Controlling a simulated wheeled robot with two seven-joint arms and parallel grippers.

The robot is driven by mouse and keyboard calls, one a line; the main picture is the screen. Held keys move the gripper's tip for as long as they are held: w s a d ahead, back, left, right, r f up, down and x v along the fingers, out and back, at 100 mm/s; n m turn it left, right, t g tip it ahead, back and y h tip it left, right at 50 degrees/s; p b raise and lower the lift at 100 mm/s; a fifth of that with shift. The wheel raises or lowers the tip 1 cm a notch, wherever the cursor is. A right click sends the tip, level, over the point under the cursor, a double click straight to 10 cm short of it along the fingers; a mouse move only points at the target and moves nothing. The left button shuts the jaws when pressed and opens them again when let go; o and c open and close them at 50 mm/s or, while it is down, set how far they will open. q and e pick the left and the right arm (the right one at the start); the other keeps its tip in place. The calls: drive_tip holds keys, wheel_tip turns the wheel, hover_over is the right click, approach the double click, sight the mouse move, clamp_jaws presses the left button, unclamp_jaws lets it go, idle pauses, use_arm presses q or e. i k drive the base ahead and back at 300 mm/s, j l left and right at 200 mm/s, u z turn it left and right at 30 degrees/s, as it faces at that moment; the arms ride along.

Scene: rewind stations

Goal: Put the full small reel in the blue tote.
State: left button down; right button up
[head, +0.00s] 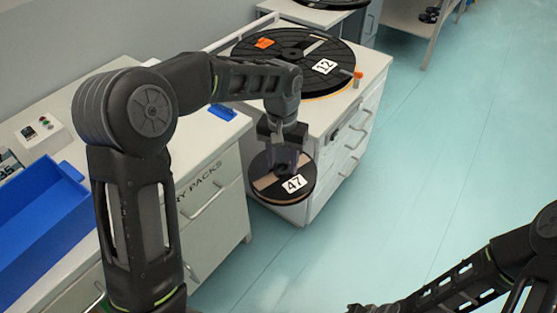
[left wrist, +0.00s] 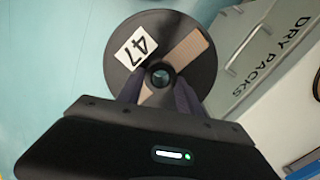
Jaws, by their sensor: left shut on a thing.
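The small reel (head: 272,188) is black with a white label "47" and a tan band on its face. My left gripper (head: 286,158) is shut on it near its hub and holds it in the air in front of the cabinets. In the left wrist view the reel (left wrist: 190,85) hangs with its face toward the camera, between the fingers of the gripper (left wrist: 158,95). The blue tote (head: 50,225) is on the counter at the left edge of the head view, and its visible inside looks empty. My right gripper (head: 362,308) barely shows at the bottom edge; its fingers are not clear.
A large black reel labelled "12" (head: 270,62) lies on the cabinet top at the back. A control box (head: 42,130) and a small blue item (head: 222,111) are on the left counter. "DRY PACKS" drawers (left wrist: 268,65) are beside the held reel.

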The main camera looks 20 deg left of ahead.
sight(50, 223)
drive_tip(key=k+l+u, duration=0.1)
drive_tip(key=u, duration=0.4)
drive_tip(key=k+l+u, duration=0.15)
drive_tip(key=u, duration=0.35)
